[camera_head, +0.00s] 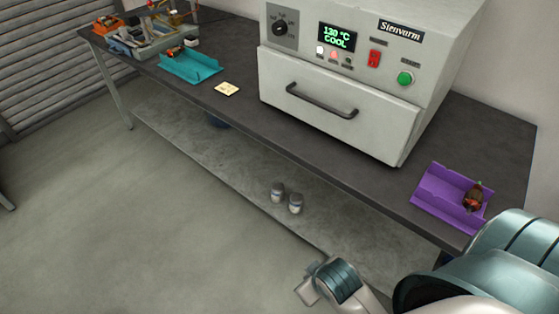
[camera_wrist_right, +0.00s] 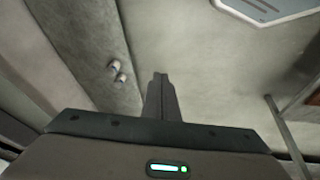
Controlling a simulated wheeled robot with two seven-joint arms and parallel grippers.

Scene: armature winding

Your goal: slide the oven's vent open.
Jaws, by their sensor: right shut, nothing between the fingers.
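The oven (camera_head: 335,104) is a pale grey box on the dark workbench in the head view. Its display reads "130 °C COOL". A drawer-like front with a dark bar handle (camera_head: 322,101) is closed below the panel. I cannot make out a vent on the parts of the oven in view; its top is cut off by the frame. My right gripper (camera_head: 307,288) is low in front of the bench, well apart from the oven. In the right wrist view its fingers (camera_wrist_right: 160,94) are together and empty. My left gripper is not in view.
A purple tray (camera_head: 436,196) holding a small wound part (camera_head: 473,197) is right of the oven. Two small jars (camera_head: 295,203) stand on the lower shelf (camera_head: 225,160). Floor in front is clear.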

